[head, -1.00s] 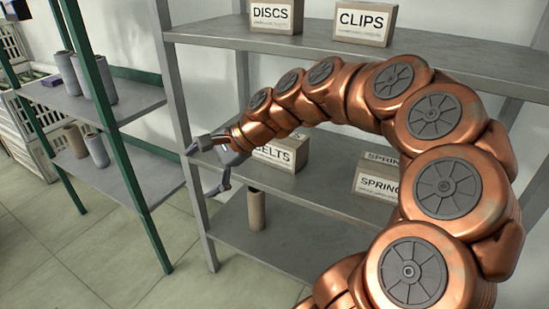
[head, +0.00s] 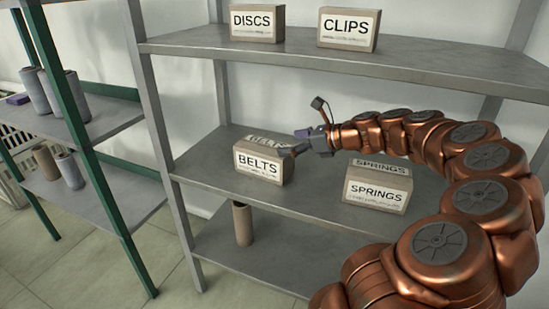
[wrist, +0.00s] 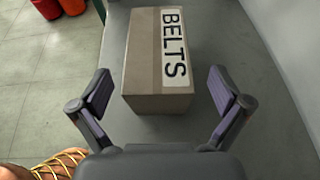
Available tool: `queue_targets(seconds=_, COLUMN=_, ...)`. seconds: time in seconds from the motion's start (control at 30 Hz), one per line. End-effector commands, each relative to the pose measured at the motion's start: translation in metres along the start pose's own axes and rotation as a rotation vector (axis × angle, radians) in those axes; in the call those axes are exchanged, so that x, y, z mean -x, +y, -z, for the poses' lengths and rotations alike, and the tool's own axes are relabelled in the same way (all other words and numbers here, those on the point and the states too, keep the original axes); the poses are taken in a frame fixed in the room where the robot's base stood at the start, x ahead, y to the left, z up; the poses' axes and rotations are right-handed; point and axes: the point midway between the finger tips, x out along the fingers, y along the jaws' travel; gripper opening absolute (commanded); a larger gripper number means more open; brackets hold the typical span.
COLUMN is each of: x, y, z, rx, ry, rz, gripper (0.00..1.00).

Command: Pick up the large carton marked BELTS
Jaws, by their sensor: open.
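The BELTS carton (head: 262,165) is a tan box on the middle shelf, left of centre, with labels on its front and top. In the wrist view the carton (wrist: 145,70) lies straight ahead, its top label running lengthwise. My gripper (head: 297,148) is at the carton's right end in the head view. In the wrist view my gripper (wrist: 160,92) is open and empty, one finger on each side of the carton's near end, with gaps at both sides. The far finger is partly hidden in the head view.
The SPRINGS carton (head: 378,190) stands to the right on the same shelf, below my arm. The DISCS (head: 257,22) and CLIPS (head: 348,28) cartons stand on the shelf above. A tan bobbin (head: 242,224) stands on the shelf below. A green-post rack (head: 100,120) is at left.

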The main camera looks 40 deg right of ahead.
Motion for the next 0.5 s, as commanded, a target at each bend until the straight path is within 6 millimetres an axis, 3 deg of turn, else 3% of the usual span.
queue_targets(seconds=0.5, x=-0.053, y=0.005, z=0.003, rx=0.003, ry=0.001, rz=-0.005, gripper=1.0)
